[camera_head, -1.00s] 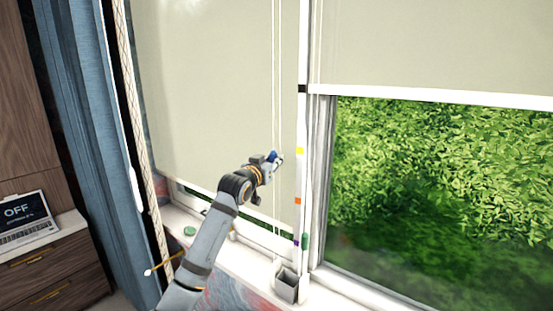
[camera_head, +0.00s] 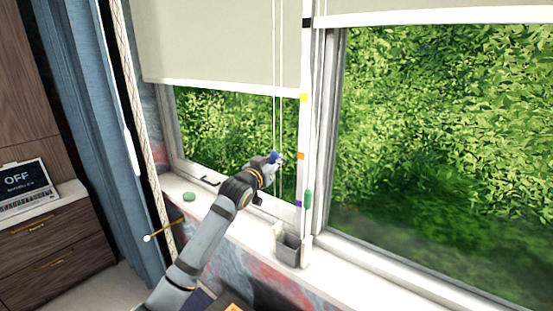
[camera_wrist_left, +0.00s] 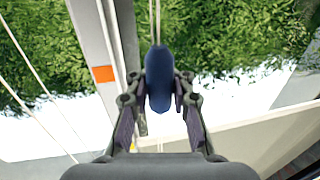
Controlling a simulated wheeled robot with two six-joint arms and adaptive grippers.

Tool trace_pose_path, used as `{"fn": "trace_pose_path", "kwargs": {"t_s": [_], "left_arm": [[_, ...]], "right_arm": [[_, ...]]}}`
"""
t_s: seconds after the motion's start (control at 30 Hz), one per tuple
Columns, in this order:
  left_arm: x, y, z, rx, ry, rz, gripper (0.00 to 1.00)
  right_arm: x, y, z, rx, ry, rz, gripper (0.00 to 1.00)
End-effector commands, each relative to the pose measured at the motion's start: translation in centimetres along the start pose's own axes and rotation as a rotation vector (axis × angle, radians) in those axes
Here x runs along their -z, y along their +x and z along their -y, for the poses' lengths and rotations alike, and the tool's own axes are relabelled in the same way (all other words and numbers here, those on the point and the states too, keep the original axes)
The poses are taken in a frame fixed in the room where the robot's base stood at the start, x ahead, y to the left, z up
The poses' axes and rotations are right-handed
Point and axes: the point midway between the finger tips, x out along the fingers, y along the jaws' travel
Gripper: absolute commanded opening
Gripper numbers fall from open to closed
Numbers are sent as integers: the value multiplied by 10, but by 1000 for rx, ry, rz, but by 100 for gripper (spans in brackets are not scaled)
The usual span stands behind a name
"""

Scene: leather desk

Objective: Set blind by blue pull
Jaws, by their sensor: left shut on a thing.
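The blue pull (camera_head: 275,157) hangs on thin cords (camera_head: 277,90) in front of the left window. My left gripper (camera_head: 273,160) is shut on it; in the left wrist view the blue pull (camera_wrist_left: 158,85) sits upright between both fingers. The left blind (camera_head: 215,45) is partly raised, its bottom bar (camera_head: 220,88) about level with the yellow mark (camera_head: 304,98) on the white post. The pull is near the height of the orange mark (camera_head: 301,156), which also shows in the wrist view (camera_wrist_left: 103,74). A purple mark (camera_head: 298,204) is lower. My right gripper is out of view.
A green pull (camera_head: 308,198) hangs just right of the post. A grey open box (camera_head: 288,249) stands on the sill below. A green round thing (camera_head: 189,197) lies on the sill at left. A blue curtain (camera_head: 85,110) and rope hang further left.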

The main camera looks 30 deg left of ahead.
Motion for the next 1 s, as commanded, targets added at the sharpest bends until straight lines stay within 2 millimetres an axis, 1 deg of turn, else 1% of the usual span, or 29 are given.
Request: {"fn": "trace_pose_path", "kwargs": {"t_s": [0.17, 0.2, 0.4, 0.67, 0.73, 0.83, 1.0], "left_arm": [[0, 0, 0, -1, 1, 0, 0], [0, 0, 0, -1, 1, 0, 18], [1, 0, 0, -1, 1, -1, 45], [1, 0, 0, 0, 1, -1, 45], [0, -3, 0, 0, 3, 0, 45], [0, -17, 1, 0, 7, 0, 45], [0, -50, 0, -1, 13, 1, 45]], "right_arm": [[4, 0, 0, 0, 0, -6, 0], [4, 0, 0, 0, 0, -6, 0], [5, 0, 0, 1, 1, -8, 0], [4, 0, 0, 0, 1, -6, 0], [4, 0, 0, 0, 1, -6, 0], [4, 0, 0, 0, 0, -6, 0], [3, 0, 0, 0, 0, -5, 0]]}}
